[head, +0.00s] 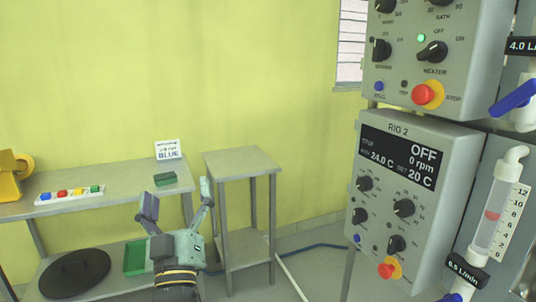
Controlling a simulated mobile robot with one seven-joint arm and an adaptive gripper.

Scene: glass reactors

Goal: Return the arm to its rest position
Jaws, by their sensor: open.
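My gripper (178,208) shows at the lower middle left of the head view. Its two fingers point up and stand wide apart, with nothing between them that I can see it hold. My arm comes up from the bottom edge of the picture.
A small grey side table (243,164) stands bare to the right of the gripper. The long table (120,182) carries a white strip with coloured blocks (70,195) and a yellow object (12,175). A green tray (135,258) and black disc (75,273) lie below. Control panels (410,190) fill the right.

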